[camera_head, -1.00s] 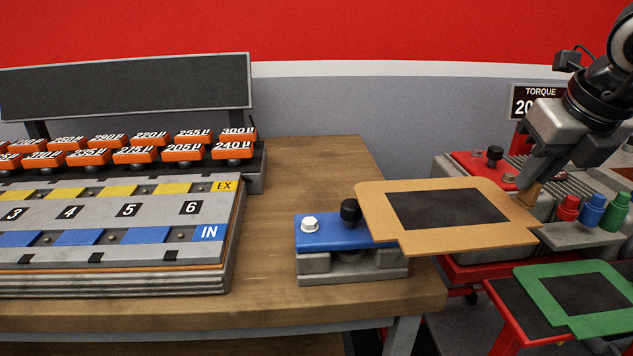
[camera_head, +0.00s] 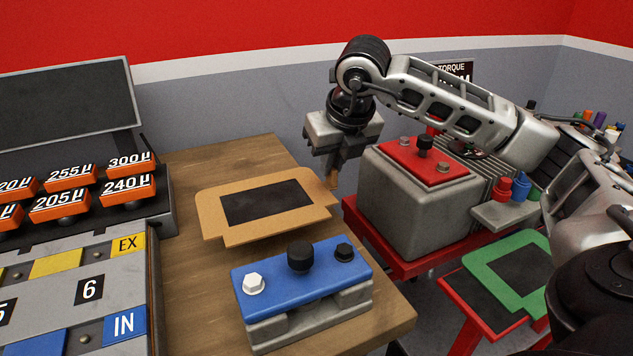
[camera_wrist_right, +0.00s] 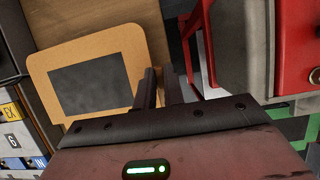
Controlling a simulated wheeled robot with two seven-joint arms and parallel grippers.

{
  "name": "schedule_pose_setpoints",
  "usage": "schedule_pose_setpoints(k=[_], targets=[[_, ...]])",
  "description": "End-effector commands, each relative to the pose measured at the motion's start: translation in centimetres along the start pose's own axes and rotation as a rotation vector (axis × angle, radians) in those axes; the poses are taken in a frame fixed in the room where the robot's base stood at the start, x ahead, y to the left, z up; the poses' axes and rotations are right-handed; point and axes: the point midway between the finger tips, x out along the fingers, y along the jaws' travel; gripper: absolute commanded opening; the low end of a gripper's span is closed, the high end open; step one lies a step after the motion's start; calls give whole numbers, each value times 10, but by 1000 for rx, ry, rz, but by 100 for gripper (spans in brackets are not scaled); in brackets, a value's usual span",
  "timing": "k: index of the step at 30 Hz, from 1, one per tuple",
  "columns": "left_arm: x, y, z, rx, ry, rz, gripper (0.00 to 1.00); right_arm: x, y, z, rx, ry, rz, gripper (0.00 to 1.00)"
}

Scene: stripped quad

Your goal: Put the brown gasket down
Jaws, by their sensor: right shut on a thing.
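The brown gasket (camera_head: 214,212) is a flat tan frame with a dark rectangular opening. It is over the back right part of the wooden table, behind the blue-topped block. My right gripper (camera_head: 332,180) is shut on its right edge, at the corner tab. The gasket also shows in the right wrist view (camera_wrist_right: 92,40), extending left from the fingers (camera_wrist_right: 160,82). It looks level and close to the tabletop; I cannot tell whether it touches. My left gripper is not in view.
The blue-topped block (camera_head: 300,280) with knobs stands in front of the gasket. Orange numbered blocks (camera_head: 126,190) and a grey numbered plate (camera_head: 90,265) are at left. A grey box with a red top (camera_head: 420,200) stands right of the table (camera_head: 195,290). A green gasket (camera_head: 505,290) lies on a red-edged stand.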

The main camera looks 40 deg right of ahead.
Motion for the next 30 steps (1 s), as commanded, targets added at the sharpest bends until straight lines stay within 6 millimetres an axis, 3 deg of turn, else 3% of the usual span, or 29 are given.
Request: schedule_pose_setpoints(k=[3,10,16,28,29,30], targets=[[1,-1,-3,6,4,-1,36,18,9,3,0,2,2,0],[2,-1,-10,14,15,-2,36,36,17,6,0,2,1,0],[0,-2,-12,22,12,-4,36,61,17,-4,0,1,0,0],[2,-2,-5,19,4,-3,36,69,17,-7,1,-1,1,0],[1,-1,-6,18,4,-2,36,67,17,-6,1,-1,0,18],[1,-1,-6,18,3,-2,36,67,17,-6,1,-1,0,30]])
